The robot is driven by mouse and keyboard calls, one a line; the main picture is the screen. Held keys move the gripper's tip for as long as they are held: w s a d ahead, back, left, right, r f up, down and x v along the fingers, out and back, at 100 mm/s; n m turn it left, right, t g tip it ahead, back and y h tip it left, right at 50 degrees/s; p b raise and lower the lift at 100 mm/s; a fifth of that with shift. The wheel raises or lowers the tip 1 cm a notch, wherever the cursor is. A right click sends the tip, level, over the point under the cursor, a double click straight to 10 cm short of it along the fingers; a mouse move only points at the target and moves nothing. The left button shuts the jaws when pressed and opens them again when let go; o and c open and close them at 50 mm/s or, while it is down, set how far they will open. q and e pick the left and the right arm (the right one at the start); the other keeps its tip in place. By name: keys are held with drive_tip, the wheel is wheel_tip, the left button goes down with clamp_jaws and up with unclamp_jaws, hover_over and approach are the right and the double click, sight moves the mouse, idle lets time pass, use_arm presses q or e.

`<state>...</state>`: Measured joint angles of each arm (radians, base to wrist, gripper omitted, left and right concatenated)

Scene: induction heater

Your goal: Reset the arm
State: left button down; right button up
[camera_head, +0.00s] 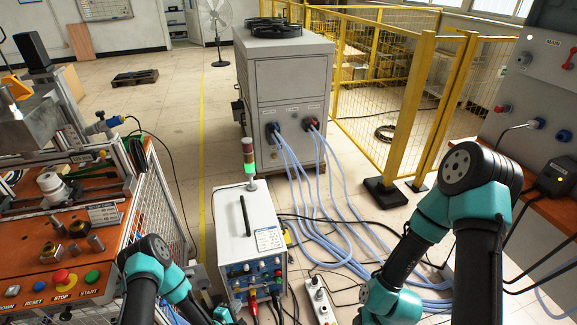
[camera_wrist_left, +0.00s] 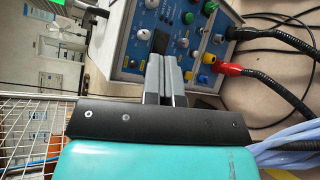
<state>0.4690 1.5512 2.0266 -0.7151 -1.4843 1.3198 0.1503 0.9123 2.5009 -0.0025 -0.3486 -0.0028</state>
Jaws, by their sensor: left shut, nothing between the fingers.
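My left arm (camera_head: 148,262) bends down at the lower left of the head view, beside the workbench and left of the white heater unit (camera_head: 248,240). My left gripper (camera_wrist_left: 165,62) shows clearly in the left wrist view, with its two grey fingers pressed together and nothing between them. The fingers point at the heater unit's blue control panel (camera_wrist_left: 182,25), and I cannot tell the exact gap. My right arm (camera_head: 440,215) reaches down at the right of the head view. Its gripper is not visible.
The orange workbench (camera_head: 40,262) with buttons and fittings stands left. A grey cabinet (camera_head: 285,95) feeds pale blue cables (camera_head: 325,232) across the floor. A power strip (camera_head: 320,300) lies between my arms. Yellow fencing (camera_head: 415,95) and a switch panel stand right.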

use_arm(q)
drive_tip(key=s+r+m+g+y, duration=0.1)
drive_tip(key=s+r+m+g, duration=0.5)
drive_tip(key=s+r+m, duration=0.1)
drive_tip(key=s+a+r+m+g+y, duration=0.1)
drive_tip(key=s+r+m+g, duration=0.5)
drive_tip(key=r+m, duration=0.3)
wheel_tip(320, 180, up, 3)
drive_tip(key=shift+s+g, duration=0.3)
drive_tip(key=shift+s, duration=0.35)
drive_tip(key=shift+a, duration=0.1)
idle(1.1)
